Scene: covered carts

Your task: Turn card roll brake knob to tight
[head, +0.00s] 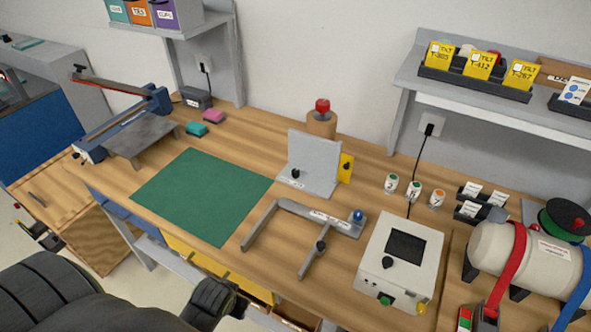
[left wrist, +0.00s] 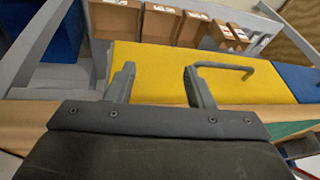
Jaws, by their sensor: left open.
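Several black knobs show in the head view, and I cannot tell which is the card roll brake knob. One knob (head: 295,174) is low on a grey upright plate (head: 313,160). Another knob (head: 320,246) sits on a flat grey frame (head: 290,208), which also carries a blue knob (head: 357,215). A third black knob (head: 387,262) is on a white box (head: 410,236). Their labels are too small to read. My left gripper (head: 225,290) is at the bench's front edge, apart from these knobs. In the left wrist view its fingers (left wrist: 158,75) are open and empty. My right gripper is not in view.
A yellow drawer front (left wrist: 150,75) with a grey handle (left wrist: 228,66) lies beyond my left fingers. A green mat (head: 200,195) covers the bench's left middle. A tank with straps (head: 510,255) stands at right. A red-topped post (head: 322,115) stands behind the plate.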

